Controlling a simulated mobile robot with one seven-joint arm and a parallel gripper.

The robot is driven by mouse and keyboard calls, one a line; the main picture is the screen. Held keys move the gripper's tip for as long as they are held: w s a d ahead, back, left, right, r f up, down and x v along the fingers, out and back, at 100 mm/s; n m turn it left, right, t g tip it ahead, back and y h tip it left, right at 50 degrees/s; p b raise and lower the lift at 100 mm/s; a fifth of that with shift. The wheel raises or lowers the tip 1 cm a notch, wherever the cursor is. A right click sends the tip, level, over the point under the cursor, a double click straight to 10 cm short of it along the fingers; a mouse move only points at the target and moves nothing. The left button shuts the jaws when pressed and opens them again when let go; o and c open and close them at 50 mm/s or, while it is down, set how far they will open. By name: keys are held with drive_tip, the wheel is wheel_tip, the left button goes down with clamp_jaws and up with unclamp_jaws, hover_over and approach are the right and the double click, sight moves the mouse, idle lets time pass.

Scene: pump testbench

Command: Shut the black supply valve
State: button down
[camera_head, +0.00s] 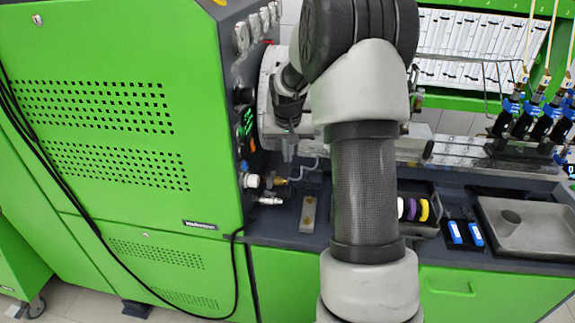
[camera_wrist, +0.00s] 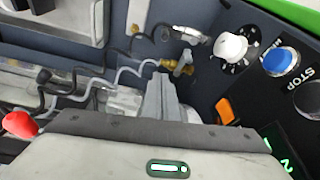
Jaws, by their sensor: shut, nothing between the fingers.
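My gripper (camera_wrist: 162,88) is shut and empty in the wrist view. Its fingertips are close to a brass fitting (camera_wrist: 171,64) with a grey upright piece (camera_wrist: 184,62) on the bench's side wall; I cannot tell whether they touch. A small black handle-like part (camera_wrist: 44,76) sits on the pipework at the left. I cannot tell for sure which part is the black supply valve. In the head view the brass fitting (camera_head: 279,181) shows below my gripper (camera_head: 288,152), which is partly covered by my arm.
The control panel at the right of the wrist view carries a white knob (camera_wrist: 231,46), a blue button (camera_wrist: 279,61) and an orange switch (camera_wrist: 225,110). A red ball knob (camera_wrist: 19,124) is at the left. The green cabinet (camera_head: 110,90) and a metal tray (camera_head: 545,250) flank the bench.

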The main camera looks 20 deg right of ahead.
wheel_tip(320, 180, down, 8)
drive_tip(key=shift+s+a+f+p, duration=0.25)
drive_tip(key=shift+s+p, duration=0.1)
drive_tip(key=shift+s, duration=0.1)
